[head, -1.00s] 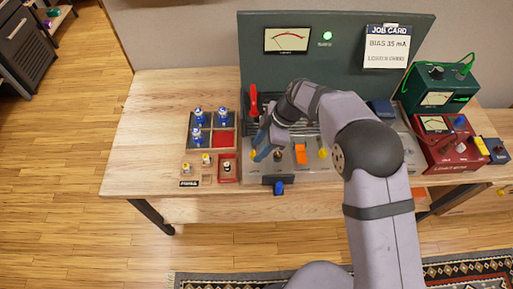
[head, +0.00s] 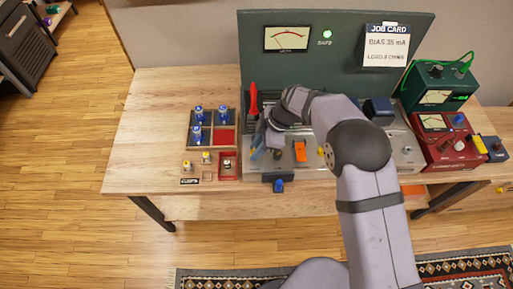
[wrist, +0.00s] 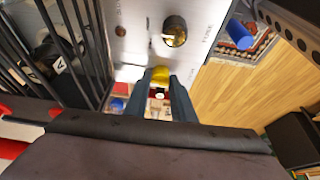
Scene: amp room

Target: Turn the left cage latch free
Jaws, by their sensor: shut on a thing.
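The left cage latch is a yellow knob (wrist: 160,74) on the metal chassis plate. In the wrist view it sits between my gripper's fingertips (wrist: 161,82), which are shut on it. In the head view my gripper (head: 262,151) is at the left end of the chassis, and its fingers and wrist hide the left latch. The right yellow latch (head: 321,152) shows on the chassis front, beyond an orange part (head: 300,151). The cage's dark bars (wrist: 62,45) run beside my gripper in the wrist view.
A red lever (head: 253,98) stands just left of my wrist. A tray (head: 236,113) with blue-and-white tubes is on the left. A brass knob (wrist: 174,31) is close to the latch. A red meter box (head: 447,140) is at the right.

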